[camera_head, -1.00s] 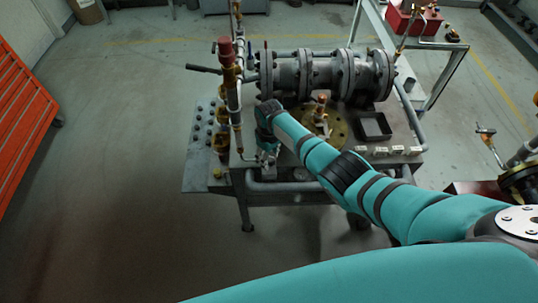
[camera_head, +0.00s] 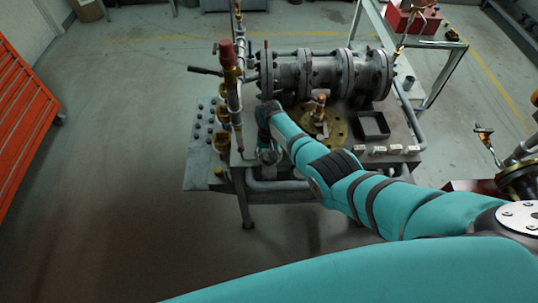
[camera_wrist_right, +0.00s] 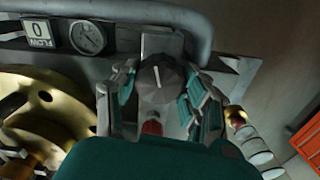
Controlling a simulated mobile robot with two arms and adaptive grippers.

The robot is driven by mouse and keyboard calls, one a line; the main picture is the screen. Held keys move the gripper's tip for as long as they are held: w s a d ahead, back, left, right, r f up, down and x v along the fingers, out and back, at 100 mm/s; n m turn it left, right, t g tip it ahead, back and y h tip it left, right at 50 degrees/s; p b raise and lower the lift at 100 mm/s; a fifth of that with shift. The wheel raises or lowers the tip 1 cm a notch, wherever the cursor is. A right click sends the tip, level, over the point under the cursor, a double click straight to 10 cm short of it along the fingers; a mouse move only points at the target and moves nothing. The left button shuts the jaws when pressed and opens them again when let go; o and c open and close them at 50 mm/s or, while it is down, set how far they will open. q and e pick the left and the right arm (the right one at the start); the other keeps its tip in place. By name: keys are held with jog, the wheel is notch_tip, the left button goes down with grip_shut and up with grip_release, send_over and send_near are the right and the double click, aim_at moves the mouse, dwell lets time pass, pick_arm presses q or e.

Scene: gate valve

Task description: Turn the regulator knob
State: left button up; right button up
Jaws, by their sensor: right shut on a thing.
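The regulator knob (camera_wrist_right: 161,82) is a dark grey faceted knob with a white pointer line, on a grey bracket at the front of the valve bench. In the right wrist view the teal fingers of my right gripper (camera_wrist_right: 162,95) stand on both sides of it, shut on it. The pointer line is nearly upright in that picture. In the head view my right gripper (camera_head: 268,157) reaches down at the bench's front left corner, and the knob is mostly hidden there. My left gripper is not in view.
A flanged pipe (camera_head: 325,72) runs across the back of the bench. A red-topped vertical pipe (camera_head: 228,75) stands left of my right gripper. A brass flange (camera_wrist_right: 45,110), a FLOW display (camera_wrist_right: 38,33) and a round gauge (camera_wrist_right: 88,38) are close by. Floor is free at left.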

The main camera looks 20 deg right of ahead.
jog(key=m, duration=0.5)
jog(key=shift+w+r+m, duration=0.1)
jog(key=shift+m, duration=2.4)
jog(key=o, duration=1.2)
jog(key=shift+c, duration=0.2)
notch_tip(320, 180, up, 12)
